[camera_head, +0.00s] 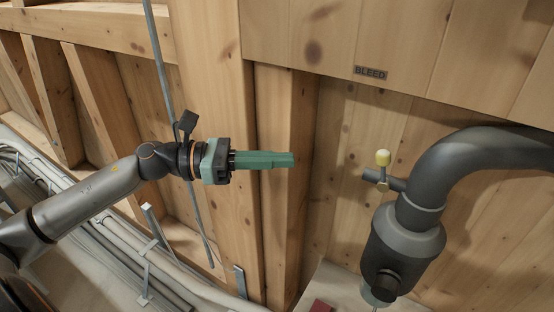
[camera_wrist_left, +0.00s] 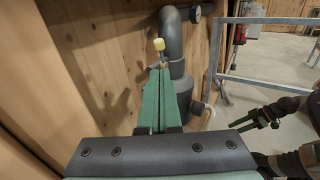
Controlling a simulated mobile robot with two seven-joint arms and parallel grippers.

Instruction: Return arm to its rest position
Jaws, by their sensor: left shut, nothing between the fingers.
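My left arm comes in from the left in the head view. Its green gripper (camera_head: 292,160) is shut and empty, pointing right in front of the wooden wall posts. It is apart from the grey pipe fitting and its small valve with a yellow knob (camera_head: 383,158). In the left wrist view my left gripper's fingers (camera_wrist_left: 158,72) lie together, and the yellow knob (camera_wrist_left: 159,44) shows beyond their tips. Another gripper with dark green fingers (camera_wrist_left: 258,122), which appears to be my right one, shows at the right of that view; its opening is hard to tell.
A dark grey pipe (camera_head: 480,165) bends down into a wide cylinder (camera_head: 402,245) on the right. A "BLEED" label (camera_head: 370,73) is on the wooden wall. A thin metal conduit (camera_head: 165,75) runs behind my left arm. A metal frame (camera_wrist_left: 222,60) stands right of the pipe in the wrist view.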

